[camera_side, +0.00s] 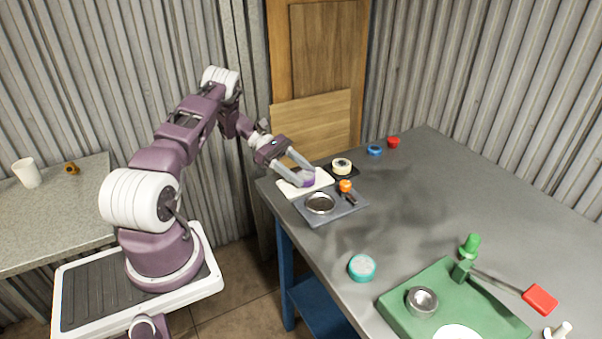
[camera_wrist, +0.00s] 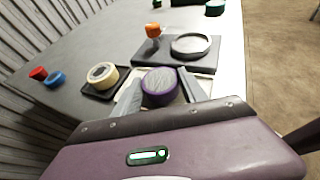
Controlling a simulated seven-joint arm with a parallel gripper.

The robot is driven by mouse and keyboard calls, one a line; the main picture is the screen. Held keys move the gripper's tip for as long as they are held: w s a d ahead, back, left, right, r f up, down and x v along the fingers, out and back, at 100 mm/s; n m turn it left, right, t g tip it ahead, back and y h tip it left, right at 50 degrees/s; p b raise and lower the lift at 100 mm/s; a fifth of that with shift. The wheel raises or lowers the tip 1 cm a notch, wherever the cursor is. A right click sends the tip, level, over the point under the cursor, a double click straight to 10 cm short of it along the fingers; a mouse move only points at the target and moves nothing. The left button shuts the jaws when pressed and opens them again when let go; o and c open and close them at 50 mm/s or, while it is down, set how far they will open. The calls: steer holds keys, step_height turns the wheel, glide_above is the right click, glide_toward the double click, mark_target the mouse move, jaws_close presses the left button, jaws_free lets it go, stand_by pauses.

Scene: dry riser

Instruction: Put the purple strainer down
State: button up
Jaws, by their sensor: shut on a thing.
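The purple strainer (camera_wrist: 160,86) is round with a purple rim and a grey mesh-like face. It sits between the fingers of my gripper (camera_wrist: 163,93) in the wrist view. In the side view my gripper (camera_side: 307,175) is low over a white board (camera_side: 322,188) near the table's back left corner, and the strainer (camera_side: 308,181) shows as a small purple patch between the fingers. My gripper is shut on it. I cannot tell whether the strainer touches the white board. Its underside is hidden.
A dark grey stand (camera_side: 343,210) with a round ring (camera_side: 320,204) and an orange knob (camera_side: 345,185) is beside the board. A tape roll (camera_side: 342,165) sits on a black tray. Blue (camera_side: 374,150) and red (camera_side: 393,142) pieces lie behind. The table's middle is clear.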

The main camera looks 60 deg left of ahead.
steer(key=o, duration=1.4)
steer(key=shift+f, duration=0.1)
